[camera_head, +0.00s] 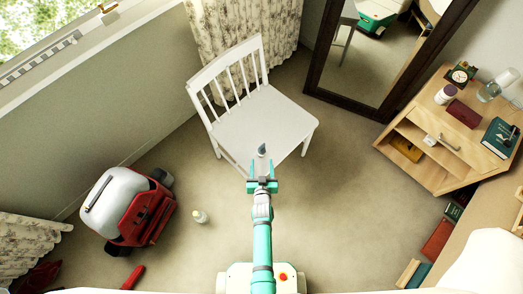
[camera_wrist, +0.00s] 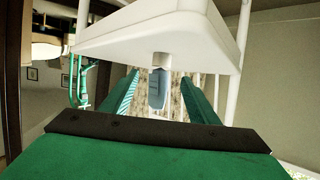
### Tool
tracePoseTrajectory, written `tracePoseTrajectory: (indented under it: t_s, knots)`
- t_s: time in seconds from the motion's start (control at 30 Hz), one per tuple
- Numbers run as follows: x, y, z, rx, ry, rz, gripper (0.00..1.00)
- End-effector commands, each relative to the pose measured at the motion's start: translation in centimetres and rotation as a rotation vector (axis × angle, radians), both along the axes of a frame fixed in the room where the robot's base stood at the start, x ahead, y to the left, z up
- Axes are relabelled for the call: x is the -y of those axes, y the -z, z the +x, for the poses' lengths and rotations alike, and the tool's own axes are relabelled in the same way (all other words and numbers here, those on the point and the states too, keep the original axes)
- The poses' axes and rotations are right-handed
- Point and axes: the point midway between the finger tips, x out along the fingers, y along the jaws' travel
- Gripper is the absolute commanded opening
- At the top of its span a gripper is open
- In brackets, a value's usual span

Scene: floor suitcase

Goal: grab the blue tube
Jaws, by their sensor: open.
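The blue tube (camera_head: 262,149) is a small dark blue-grey item with a pale end. It stands at the front edge of the white chair's seat (camera_head: 255,120). My gripper (camera_head: 261,163) is open and empty at the front of the chair, its fingers pointing at the tube. In the head view the tube sits just past the fingertips, lined up with the gap. The wrist view looks upside down, with the seat (camera_wrist: 150,35) at the top. There the tube (camera_wrist: 157,92) shows between the two teal fingers (camera_wrist: 160,78), touching neither.
The chair's slatted back (camera_head: 230,80) rises behind the seat. A red and silver suitcase (camera_head: 118,207) and a small bottle (camera_head: 199,216) are on the floor at left. A mirror (camera_head: 375,50) and wooden cabinet (camera_head: 430,165) stand at right. Floor beside my arm is clear.

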Motion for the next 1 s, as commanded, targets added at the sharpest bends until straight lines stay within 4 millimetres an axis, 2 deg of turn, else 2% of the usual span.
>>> tracePoseTrajectory:
  t_s: [0.1,0.43,0.73,1.0]
  knots:
    - [0.0,0.6,1.6,0.001,0.0,0.0,0.55]
    - [-0.1,1.4,3.6,0.001,0.0,0.0,0.55]
    - [-0.1,2.7,6.9,0.0,0.002,0.001,0.55]
    - [-0.2,3.1,7.8,0.0,0.0,0.0,0.55]
